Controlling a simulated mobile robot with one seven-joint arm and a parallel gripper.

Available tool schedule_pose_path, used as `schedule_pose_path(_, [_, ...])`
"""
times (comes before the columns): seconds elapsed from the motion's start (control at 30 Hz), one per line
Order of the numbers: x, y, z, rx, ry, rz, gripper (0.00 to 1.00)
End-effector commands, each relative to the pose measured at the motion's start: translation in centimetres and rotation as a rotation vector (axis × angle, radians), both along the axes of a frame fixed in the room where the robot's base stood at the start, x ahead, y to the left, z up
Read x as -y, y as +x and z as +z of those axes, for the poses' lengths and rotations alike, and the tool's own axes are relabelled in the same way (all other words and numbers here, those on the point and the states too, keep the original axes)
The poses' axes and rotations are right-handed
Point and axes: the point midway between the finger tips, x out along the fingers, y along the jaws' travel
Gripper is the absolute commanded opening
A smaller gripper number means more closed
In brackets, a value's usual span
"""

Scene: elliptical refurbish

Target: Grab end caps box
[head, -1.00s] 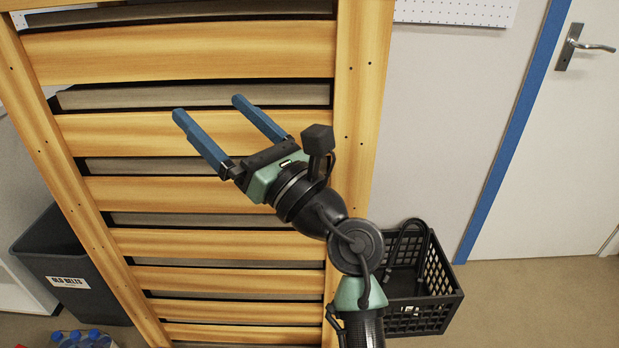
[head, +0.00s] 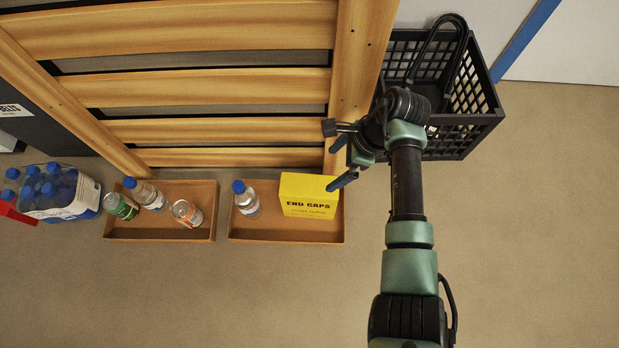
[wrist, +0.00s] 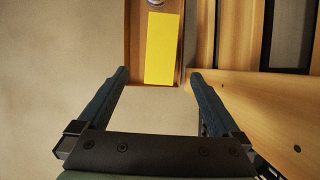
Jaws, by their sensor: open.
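The yellow end caps box (head: 309,196) stands in the right end of a shallow brown tray (head: 270,236) on the floor, with "END CAPS" in black on its side. My gripper (head: 337,162) is open and empty, above and just right of the box in the head view. In the wrist view my gripper (wrist: 159,75) has its two blue fingers apart, with bare floor between them. The fingers do not touch the box.
A clear bottle (head: 246,198) shares the tray. A second tray (head: 160,234) to the left holds cans and a bottle. A bottle pack (head: 60,193) lies further left. The wooden slatted rack (head: 210,80) stands close behind. A black crate (head: 470,125) is at right. The front floor is clear.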

Motion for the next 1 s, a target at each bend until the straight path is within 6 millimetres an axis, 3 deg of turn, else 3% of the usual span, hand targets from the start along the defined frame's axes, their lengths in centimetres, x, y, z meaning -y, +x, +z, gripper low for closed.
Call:
schedule_pose_path(0.17, [-0.5, 0.0, -1.5, -0.001, 0.000, 0.002, 1.00])
schedule_pose_path(0.5, [-2.6, 0.2, -6.8, 0.000, 0.001, 0.001, 1.00])
schedule_pose_path(0.77, [-3.1, 0.4, -7.8, 0.001, 0.002, 0.000, 1.00])
schedule_pose_path(1.0, [-3.7, 0.5, -10.2, 0.001, 0.002, 0.001, 1.00])
